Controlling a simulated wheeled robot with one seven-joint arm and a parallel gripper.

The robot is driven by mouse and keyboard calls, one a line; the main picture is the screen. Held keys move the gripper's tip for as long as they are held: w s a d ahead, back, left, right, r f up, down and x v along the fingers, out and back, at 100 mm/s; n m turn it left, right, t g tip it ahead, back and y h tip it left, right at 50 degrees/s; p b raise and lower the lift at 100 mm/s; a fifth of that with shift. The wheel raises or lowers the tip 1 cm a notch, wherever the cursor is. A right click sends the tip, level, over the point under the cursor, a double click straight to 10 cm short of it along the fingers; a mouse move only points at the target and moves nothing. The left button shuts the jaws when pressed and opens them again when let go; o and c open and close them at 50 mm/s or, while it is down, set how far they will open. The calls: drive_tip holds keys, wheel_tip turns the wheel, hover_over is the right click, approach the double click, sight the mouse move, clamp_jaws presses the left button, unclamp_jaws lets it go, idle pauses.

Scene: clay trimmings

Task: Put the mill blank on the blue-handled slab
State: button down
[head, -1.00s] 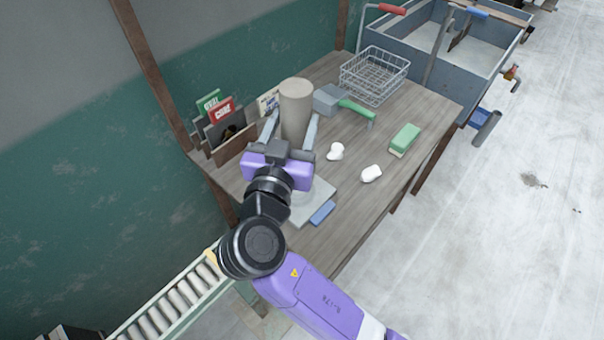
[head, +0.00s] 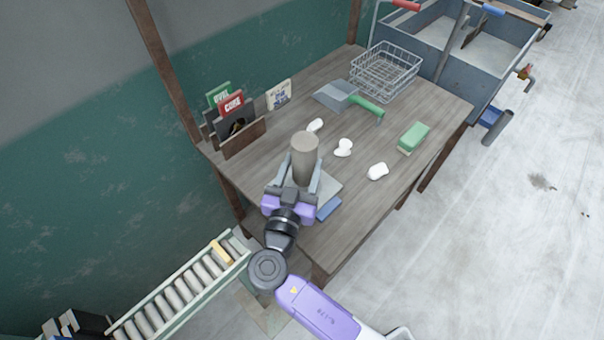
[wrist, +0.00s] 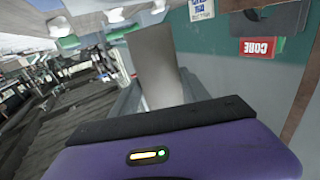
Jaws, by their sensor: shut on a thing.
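The mill blank is a grey-brown upright cylinder (head: 304,150), held between the two fingers of my gripper (head: 304,176). It also shows in the wrist view (wrist: 158,65), between the fingers. The blue-handled slab is a flat grey plate (head: 329,186) with a blue handle (head: 328,209) near the table's front edge. My gripper and the blank are in front of much of the slab. The blank's lower end is hidden, so I cannot tell whether it touches the slab.
A green-handled slab (head: 334,95) lies farther back. A wire basket (head: 385,70) stands at the back, and a wooden card holder (head: 243,139) at the left. A roller conveyor (head: 180,295) is below left.

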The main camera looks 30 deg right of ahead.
sight(301, 179)
drive_tip(key=shift+f, duration=1.85)
drive_tip(key=shift+f, duration=0.15)
drive_tip(key=c, duration=0.5)
unclamp_jaws()
drive_tip(key=shift+r, duration=0.2)
drive_tip(key=b+v, duration=0.3)
drive_tip(key=v, duration=0.9)
drive_tip(key=shift+f, duration=0.1)
